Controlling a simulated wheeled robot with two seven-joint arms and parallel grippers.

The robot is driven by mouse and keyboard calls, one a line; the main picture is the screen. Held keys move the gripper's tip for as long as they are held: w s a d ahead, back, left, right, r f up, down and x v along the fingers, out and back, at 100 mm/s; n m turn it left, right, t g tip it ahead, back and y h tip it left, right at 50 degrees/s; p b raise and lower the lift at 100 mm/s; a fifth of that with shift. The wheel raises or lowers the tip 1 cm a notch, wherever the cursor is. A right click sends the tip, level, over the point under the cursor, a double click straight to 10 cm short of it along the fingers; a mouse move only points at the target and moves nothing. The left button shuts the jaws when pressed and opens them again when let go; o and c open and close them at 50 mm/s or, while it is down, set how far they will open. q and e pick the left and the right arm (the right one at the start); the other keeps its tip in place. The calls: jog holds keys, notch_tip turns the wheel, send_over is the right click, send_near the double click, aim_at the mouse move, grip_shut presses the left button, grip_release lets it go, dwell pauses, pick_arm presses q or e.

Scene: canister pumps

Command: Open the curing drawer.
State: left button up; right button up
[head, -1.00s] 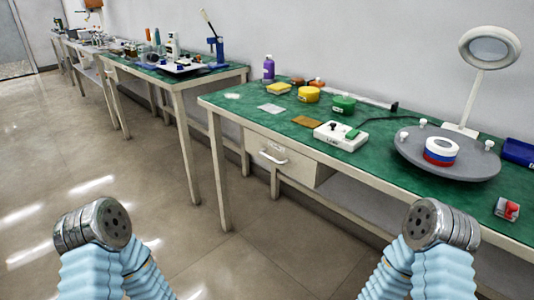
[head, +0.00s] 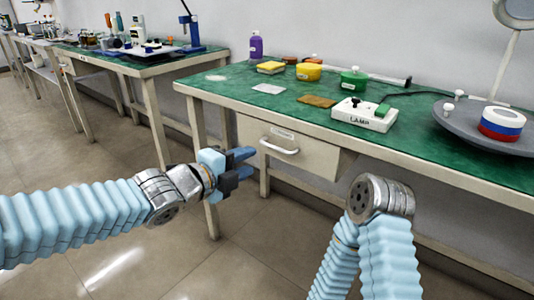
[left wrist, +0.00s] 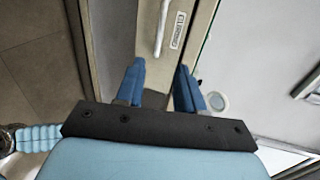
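The curing drawer (head: 305,155) is a beige drawer under the green-topped bench, with a small label and a white bar handle (head: 280,147) on its front. It looks shut. My left gripper (head: 247,163) is open and empty, just left of the handle and apart from it, fingers pointing towards the drawer. In the left wrist view the two blue fingers (left wrist: 158,85) are spread, with the handle (left wrist: 162,28) and the drawer's label (left wrist: 178,30) ahead of them. My right arm shows at the lower right of the head view; its gripper is not visible.
The green bench top (head: 230,88) bears a purple bottle (head: 256,46), yellow and green tubs, a white lamp box (head: 364,114) and a grey round plate (head: 460,128). A bench leg (head: 205,160) stands behind my left gripper. The floor in front is clear.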

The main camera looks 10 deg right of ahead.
aim_at(278, 150)
pick_arm(q)
jog(key=x, duration=1.2)
jog(key=shift+b, duration=0.3)
grip_shut()
